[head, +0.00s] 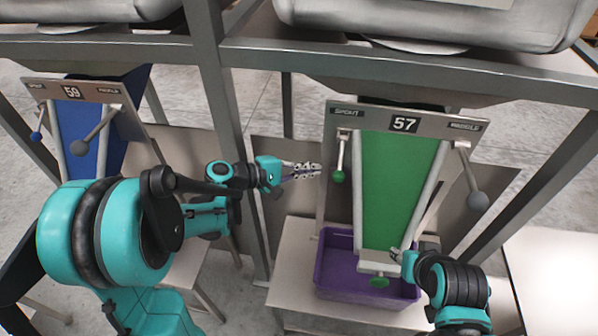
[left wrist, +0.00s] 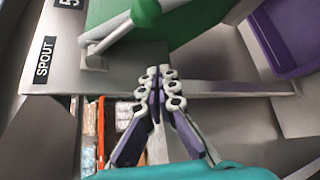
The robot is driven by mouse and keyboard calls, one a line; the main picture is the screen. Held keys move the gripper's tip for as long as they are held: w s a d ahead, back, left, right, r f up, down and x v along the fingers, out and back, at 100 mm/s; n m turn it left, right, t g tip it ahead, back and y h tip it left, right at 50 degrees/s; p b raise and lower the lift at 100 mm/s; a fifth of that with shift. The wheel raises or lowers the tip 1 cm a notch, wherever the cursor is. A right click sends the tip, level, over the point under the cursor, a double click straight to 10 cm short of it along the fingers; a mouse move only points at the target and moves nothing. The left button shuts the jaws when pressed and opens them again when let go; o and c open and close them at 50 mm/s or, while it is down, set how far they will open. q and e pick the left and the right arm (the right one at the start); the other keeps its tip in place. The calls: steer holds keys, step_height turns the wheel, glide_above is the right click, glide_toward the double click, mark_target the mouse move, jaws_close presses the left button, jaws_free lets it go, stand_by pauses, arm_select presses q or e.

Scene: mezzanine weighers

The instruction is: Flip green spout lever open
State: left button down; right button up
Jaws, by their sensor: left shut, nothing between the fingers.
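The spout lever (head: 340,160) hangs down from the left of the plate marked 57, below the SPOUT label (head: 346,111). It has a pale stem and a green knob (head: 338,177). My left gripper (head: 319,170) is shut and empty, just left of the knob. In the left wrist view the green knob (left wrist: 146,12) and its stem are above my shut fingertips (left wrist: 160,72), with a visible gap in the picture. My right gripper (head: 397,254) is by the lower end of the green chute (head: 395,190); its fingers are too small to read.
A grey-knobbed lever (head: 477,200) hangs at the plate's right. A steel post (head: 225,100) divides this station from the blue chute (head: 85,130) marked 59.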

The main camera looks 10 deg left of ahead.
mark_target(340, 162)
arm_select(q)
steer(key=d, duration=0.1)
steer(key=s+d, duration=0.1)
steer(key=d, duration=0.2)
steer(key=shift+s+d+r, duration=0.15)
steer(key=shift+d+r, duration=0.05)
steer(key=shift+r, duration=0.15)
steer(key=shift+r, duration=0.15)
